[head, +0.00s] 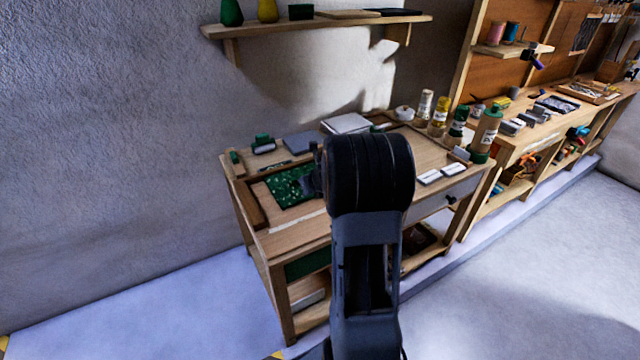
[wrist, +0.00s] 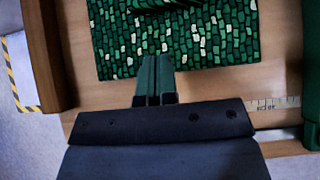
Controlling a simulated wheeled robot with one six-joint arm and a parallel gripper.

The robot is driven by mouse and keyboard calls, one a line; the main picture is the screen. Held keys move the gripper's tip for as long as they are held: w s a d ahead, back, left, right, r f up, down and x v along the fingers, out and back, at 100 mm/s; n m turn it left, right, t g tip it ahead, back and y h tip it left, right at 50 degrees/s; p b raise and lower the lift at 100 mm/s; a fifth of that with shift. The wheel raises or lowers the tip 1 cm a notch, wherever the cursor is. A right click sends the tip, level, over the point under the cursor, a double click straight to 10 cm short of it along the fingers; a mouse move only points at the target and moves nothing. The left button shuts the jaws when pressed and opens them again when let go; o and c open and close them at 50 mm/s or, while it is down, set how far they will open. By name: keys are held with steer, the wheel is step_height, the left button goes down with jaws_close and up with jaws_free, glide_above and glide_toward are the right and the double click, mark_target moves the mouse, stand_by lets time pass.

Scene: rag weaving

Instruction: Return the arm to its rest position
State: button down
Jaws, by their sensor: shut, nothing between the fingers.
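My gripper (wrist: 155,82) is shut and empty in the wrist view, with its green fingertips together. It points toward a green woven piece (wrist: 215,40) with dark and pale green patches on the table. I cannot tell whether the fingertips touch it. In the head view my arm stands in front of the wooden table (head: 290,240) and hides its middle. The green woven piece (head: 287,187) shows just left of the arm, and the gripper itself is mostly hidden behind the arm there.
Several bottles (head: 487,135) stand at the table's right back. White blocks (head: 437,175) lie on its right part. A shelf (head: 320,24) hangs on the wall above. A longer workbench (head: 540,125) stands at right. A ruler (wrist: 275,103) lies near the gripper. Floor at right is clear.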

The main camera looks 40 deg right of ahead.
steer(key=p+v, duration=0.1)
steer(key=v, duration=0.6)
steer(key=shift+p, duration=0.35)
steer(key=shift+s+d, duration=0.1)
steer(key=s+a+r+m+g+p, duration=0.1)
steer(key=s+a+r+m, duration=0.2)
steer(key=m, duration=0.8)
steer(key=s+a+r+m+g+p, duration=0.1)
steer(key=s+a+r+m+g, duration=0.1)
steer(key=s+a+m, duration=0.6)
steer(key=s+a+r+m+g+y+p, duration=0.1)
steer(key=s+a+r+m, duration=0.3)
steer(key=a+m, duration=0.8)
steer(key=s+m+g+p, duration=0.1)
steer(key=s+m, duration=0.1)
steer(key=m, duration=0.1)
